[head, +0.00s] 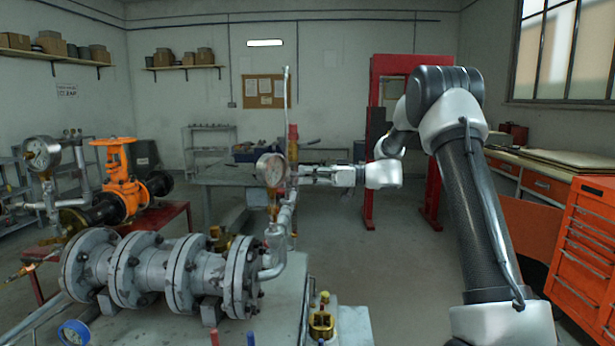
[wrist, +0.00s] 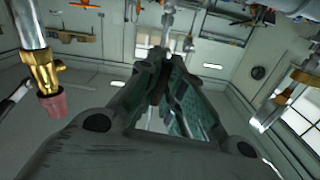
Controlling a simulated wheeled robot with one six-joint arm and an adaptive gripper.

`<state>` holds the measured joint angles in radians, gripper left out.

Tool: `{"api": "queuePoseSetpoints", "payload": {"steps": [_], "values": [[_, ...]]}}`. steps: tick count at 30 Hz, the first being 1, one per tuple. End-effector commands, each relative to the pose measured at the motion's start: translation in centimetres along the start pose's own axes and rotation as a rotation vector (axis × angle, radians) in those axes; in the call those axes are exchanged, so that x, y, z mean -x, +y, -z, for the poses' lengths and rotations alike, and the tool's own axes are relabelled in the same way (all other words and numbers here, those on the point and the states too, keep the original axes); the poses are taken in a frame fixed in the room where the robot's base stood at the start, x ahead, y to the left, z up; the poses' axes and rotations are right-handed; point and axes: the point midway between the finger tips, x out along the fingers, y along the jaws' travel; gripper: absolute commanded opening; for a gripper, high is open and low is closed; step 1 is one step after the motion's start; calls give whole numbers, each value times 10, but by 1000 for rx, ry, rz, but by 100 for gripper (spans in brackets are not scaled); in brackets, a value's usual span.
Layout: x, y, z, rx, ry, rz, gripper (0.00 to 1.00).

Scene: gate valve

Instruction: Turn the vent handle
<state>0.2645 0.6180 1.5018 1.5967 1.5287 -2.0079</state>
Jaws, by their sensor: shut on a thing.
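My gripper (head: 297,174) reaches in from the right to the upright pipework just behind a round pressure gauge (head: 270,170). In the wrist view its two dark fingers (wrist: 165,66) come close together at the top middle, shut on a thin grey part that I take for the vent handle (wrist: 168,38). The handle is mostly hidden by the fingers, and its angle cannot be told. A red piece (head: 293,136) is on the upright pipe above my gripper.
Flanged grey pipe (head: 205,272) lies on the bench in front. An orange valve (head: 125,180) stands at left. In the wrist view, a brass fitting (wrist: 45,72) is close on the left. Open floor (head: 395,265) lies at right, before an orange tool cabinet (head: 585,255).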

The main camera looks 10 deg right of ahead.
Motion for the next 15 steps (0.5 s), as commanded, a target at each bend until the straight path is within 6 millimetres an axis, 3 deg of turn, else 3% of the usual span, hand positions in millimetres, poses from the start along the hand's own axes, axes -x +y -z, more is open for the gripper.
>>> {"api": "queuePoseSetpoints", "payload": {"steps": [15], "values": [[0,0,0,-364,0,-1,0]]}}
